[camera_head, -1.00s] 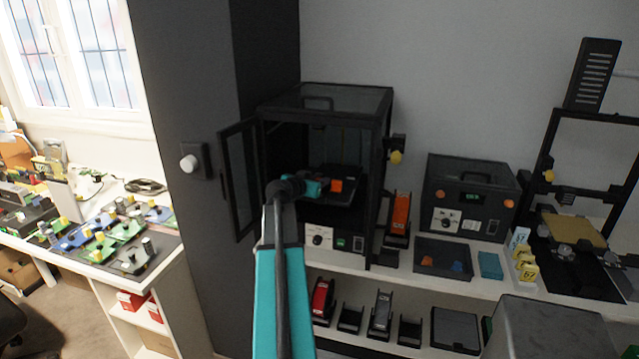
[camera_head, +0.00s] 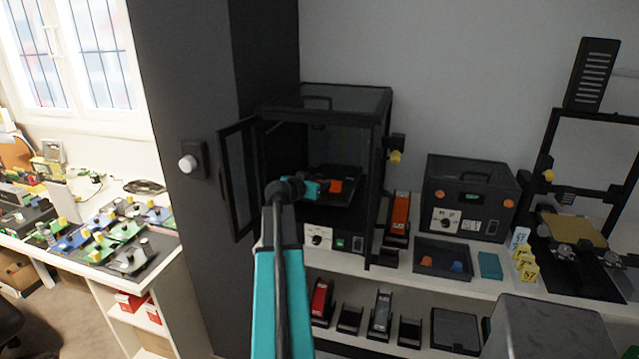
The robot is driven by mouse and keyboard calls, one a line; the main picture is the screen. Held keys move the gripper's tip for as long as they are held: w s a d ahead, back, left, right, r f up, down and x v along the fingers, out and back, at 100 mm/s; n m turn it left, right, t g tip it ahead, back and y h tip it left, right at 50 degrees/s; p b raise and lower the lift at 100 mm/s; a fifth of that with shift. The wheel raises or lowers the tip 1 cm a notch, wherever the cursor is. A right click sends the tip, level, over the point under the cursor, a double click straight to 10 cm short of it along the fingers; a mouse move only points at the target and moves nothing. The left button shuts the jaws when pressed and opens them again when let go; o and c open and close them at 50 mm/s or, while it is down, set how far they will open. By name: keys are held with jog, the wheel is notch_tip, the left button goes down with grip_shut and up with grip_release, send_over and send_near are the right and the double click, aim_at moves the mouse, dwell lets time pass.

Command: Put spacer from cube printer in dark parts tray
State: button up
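The cube printer (camera_head: 330,97) is a black box-shaped frame with its door open to the left. An orange spacer (camera_head: 336,186) sits inside it, on or just above the dark print bed (camera_head: 345,199). My teal arm reaches in through the open front. My gripper (camera_head: 326,187) is right beside the spacer's left side; its fingers are too small and dark to tell whether they are open or shut on it. The dark parts tray (camera_head: 443,272) lies on the shelf right of the printer, with an orange piece (camera_head: 427,261) and a blue piece (camera_head: 457,266) in it.
The open printer door (camera_head: 240,180) stands left of my arm. An orange spool holder (camera_head: 400,215) is between printer and tray. A dark dryer-like box (camera_head: 470,198) stands behind the tray, and a teal block (camera_head: 490,265) to its right. A grey box (camera_head: 545,328) is in front.

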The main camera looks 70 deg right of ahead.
jog(key=shift+r+p, duration=0.15)
jog(key=shift+p, duration=0.7)
jog(key=shift+a, duration=0.1)
jog(key=b+v, duration=0.4)
jog(key=v, duration=0.9)
jog(key=shift+a+f+b, duration=0.3)
jog(key=shift+a+b, duration=0.1)
jog(key=shift+s, duration=0.1)
